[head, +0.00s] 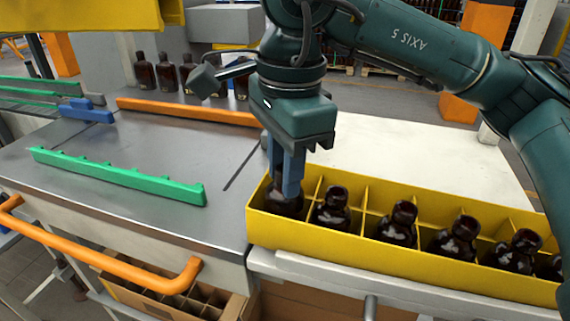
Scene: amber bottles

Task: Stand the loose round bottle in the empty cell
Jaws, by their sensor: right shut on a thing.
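My right gripper (287,190) points straight down over the left end of the yellow divided crate (400,262). Its blue fingers are shut on a dark amber round bottle (284,206). The bottle is upright in the crate's front-left cell. The fingers cover its neck, and the crate's front wall hides its lower part, so I cannot tell whether its base touches the floor. Several similar bottles stand to its right in the front row, the nearest one (331,211) in the adjoining cell. The back-row cells that show look empty. My left gripper is not in view.
A green toothed rail (120,178) and an orange rail (185,111) lie across the grey conveyor table (150,145), clear between them. Several amber bottles (166,72) stand behind. An orange handrail (110,254) runs along the front. A cardboard box (175,297) sits below.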

